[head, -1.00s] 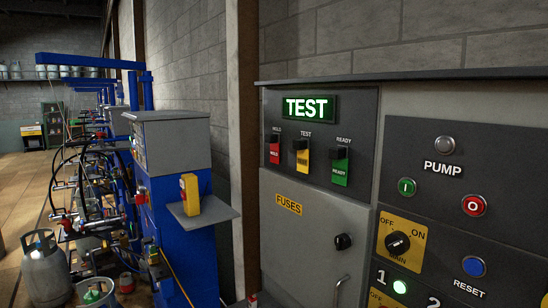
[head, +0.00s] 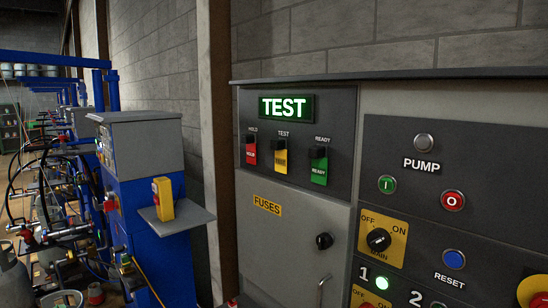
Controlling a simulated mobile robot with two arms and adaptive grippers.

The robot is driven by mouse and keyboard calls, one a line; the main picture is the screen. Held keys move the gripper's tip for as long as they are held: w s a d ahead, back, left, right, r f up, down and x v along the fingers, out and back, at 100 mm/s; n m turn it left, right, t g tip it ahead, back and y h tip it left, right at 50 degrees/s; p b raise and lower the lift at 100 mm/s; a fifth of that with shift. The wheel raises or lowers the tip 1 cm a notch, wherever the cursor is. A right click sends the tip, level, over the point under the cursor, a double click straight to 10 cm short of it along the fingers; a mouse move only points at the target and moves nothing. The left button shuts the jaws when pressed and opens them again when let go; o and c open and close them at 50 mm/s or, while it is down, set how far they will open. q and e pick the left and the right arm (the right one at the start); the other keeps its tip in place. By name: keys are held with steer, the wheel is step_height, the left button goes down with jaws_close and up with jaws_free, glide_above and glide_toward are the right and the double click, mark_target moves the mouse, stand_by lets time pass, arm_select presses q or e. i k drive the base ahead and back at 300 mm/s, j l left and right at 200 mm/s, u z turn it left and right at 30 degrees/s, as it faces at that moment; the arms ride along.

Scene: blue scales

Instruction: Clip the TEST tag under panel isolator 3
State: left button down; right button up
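A yellow TEST tag (head: 280,158) hangs from the middle of three black holders on the upper left of the grey control panel (head: 342,255). A red HOLD tag (head: 251,153) hangs to its left and a green READY tag (head: 319,170) to its right. A lit green TEST sign (head: 286,107) is above them. Isolators 1 and 2 show only in part at the bottom edge, with a lit green lamp (head: 382,283) by number 1. Isolator 3 is not in view. Neither gripper is in view.
The panel has a FUSES door (head: 285,235) with a black knob (head: 324,240), a MAIN switch (head: 380,239), and PUMP and RESET buttons. Left of it stands a blue machine (head: 140,200) with a grey shelf (head: 178,220) holding a yellow handheld device. Gas cylinders stand at the far left.

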mark_target(281, 154)
steer(key=z, duration=1.3)
steer(key=u, duration=1.5)
steer(key=i+u, duration=0.1)
steer(key=u, duration=1.35)
steer(key=l, duration=0.45)
